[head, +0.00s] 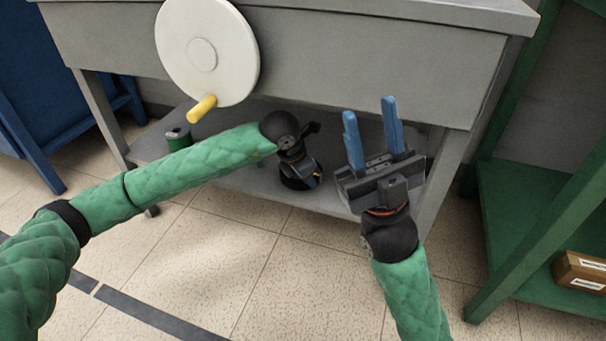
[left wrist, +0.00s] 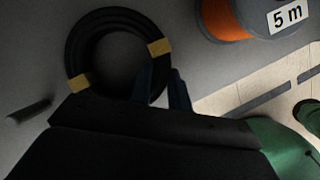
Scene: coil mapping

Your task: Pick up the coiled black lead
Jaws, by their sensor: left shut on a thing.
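The coiled black lead (left wrist: 88,38) lies on the grey shelf under the bench, bound with yellow bands. In the left wrist view my left gripper's dark blue fingers (left wrist: 161,88) straddle the coil's lower right side, one at the inside of the ring and one outside. They are shut on it. In the head view my left gripper (head: 298,160) reaches in under the bench, and its fingertips are hidden there; part of the black coil (head: 300,184) shows below it. My right gripper (head: 371,135) is open and empty, its blue fingers pointing up in front of the bench.
A grey bench (head: 370,60) overhangs the lower shelf (head: 250,182). A white disc wheel with yellow handle (head: 203,108) hangs on its front. A green spool (head: 178,138) stands left on the shelf. An orange spool labelled 5 m (left wrist: 228,18) lies near the coil. A green rack (head: 530,200) stands right.

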